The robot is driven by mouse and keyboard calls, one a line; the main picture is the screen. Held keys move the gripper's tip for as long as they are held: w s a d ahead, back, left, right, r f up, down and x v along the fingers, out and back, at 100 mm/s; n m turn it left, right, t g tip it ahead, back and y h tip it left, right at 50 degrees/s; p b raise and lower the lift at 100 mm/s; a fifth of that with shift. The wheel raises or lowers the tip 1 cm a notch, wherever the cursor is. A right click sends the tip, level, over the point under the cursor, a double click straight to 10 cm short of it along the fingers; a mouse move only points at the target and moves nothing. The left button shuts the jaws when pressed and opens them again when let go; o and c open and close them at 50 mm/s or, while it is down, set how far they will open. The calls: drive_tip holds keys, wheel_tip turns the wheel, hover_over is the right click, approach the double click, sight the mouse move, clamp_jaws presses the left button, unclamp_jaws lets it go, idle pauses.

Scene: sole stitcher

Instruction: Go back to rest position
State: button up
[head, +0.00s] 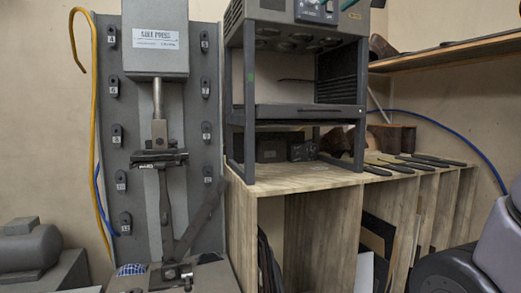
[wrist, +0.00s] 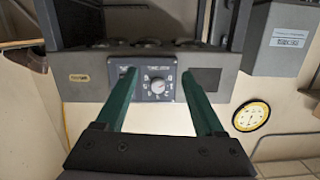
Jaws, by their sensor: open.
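My gripper (wrist: 159,75) shows in the wrist view with two green fingers spread apart and nothing between them. Beyond the fingers is the front panel of a grey machine with a round dial (wrist: 157,86). I cannot tell whether the fingertips touch the panel; the space between them is empty.
A grey sole press (head: 156,45) stands at the left in the head view. A dark-framed machine (head: 300,110) stands on a wooden bench (head: 290,177) with several dark tools (head: 430,160) to the right. A shelf (head: 450,50) juts out at the upper right.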

drive_tip(key=s+f+m+g+h, duration=0.1)
drive_tip(key=s+f, duration=0.5)
drive_tip(key=f, duration=0.7)
drive_tip(key=s+d+f+m+g+h, duration=0.1)
drive_tip(key=s+f+m+g, duration=0.2)
drive_tip(key=f, duration=1)
drive_tip(key=s+d+f+m+g+h, duration=0.1)
drive_tip(key=s+f+m+g, duration=0.2)
drive_tip(key=s+f, duration=0.6)
wheel_tip(320, 180, down, 4)
drive_tip(key=shift+s+f+g, duration=0.1)
drive_tip(key=shift+s+g, duration=0.1)
drive_tip(key=shift+g, duration=0.6)
drive_tip(key=shift+c, duration=0.3)
